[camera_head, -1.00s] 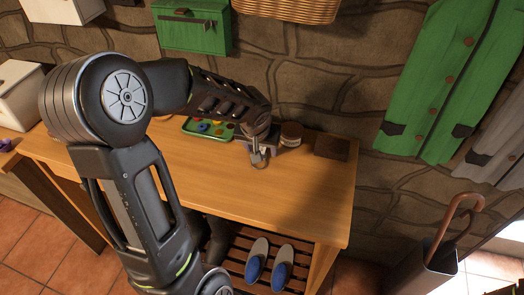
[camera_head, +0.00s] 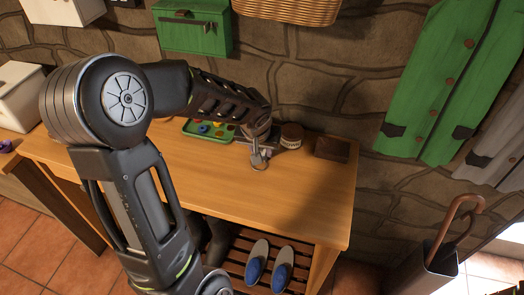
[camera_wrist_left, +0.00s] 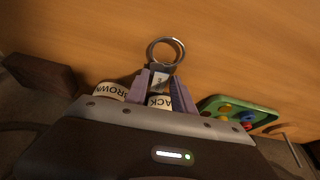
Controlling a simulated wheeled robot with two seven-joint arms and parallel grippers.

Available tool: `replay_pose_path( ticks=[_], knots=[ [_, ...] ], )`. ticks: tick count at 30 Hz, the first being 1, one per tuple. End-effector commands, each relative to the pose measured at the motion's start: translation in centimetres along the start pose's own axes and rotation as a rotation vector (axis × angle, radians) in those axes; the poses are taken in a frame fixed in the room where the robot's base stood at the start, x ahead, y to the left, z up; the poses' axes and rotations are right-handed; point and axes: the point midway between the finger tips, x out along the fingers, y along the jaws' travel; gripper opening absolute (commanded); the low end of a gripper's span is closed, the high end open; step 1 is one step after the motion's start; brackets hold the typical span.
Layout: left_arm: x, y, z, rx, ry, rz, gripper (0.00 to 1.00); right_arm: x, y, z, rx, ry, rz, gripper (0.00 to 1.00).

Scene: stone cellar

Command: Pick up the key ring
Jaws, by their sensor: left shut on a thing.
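The key ring (camera_wrist_left: 165,50) is a metal ring with a dark tag or fob. In the left wrist view the fob sits between the two purple fingers of my left gripper (camera_wrist_left: 161,84), which are shut on it, and the ring sticks out beyond the fingertips. In the head view the key ring (camera_head: 259,164) shows small below my left gripper (camera_head: 259,150), over the wooden table (camera_head: 180,170). I cannot tell whether the ring still touches the tabletop. My right gripper is not in view.
A green tray (camera_head: 187,128) with coloured pieces is left, a brown block (camera_head: 332,149) right. The table's front is clear.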

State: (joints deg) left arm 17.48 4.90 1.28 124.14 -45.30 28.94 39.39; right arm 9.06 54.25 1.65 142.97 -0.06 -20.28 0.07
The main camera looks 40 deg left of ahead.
Motion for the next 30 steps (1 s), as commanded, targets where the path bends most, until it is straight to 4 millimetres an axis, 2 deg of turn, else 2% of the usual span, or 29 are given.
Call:
replay_pose_path(
  ticks=[5, 15, 19, 23, 30],
  knots=[
    [-1.1, 0.0, -0.5, -0.002, 0.003, 0.000, 0.00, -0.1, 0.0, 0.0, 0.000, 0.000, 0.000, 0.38],
    [-6.8, 0.0, -3.0, -0.001, 0.006, 0.001, 0.00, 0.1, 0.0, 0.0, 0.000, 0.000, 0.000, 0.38],
    [-8.4, 0.0, -3.6, 0.000, 0.004, 0.001, 0.00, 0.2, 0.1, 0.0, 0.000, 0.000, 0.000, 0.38],
    [-9.2, 0.0, -3.8, 0.000, 0.002, 0.001, 0.00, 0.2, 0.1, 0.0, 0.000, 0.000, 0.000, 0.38],
    [-9.3, 0.0, -3.9, 0.000, 0.001, 0.000, 0.00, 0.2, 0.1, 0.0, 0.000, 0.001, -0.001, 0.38]
  ],
)
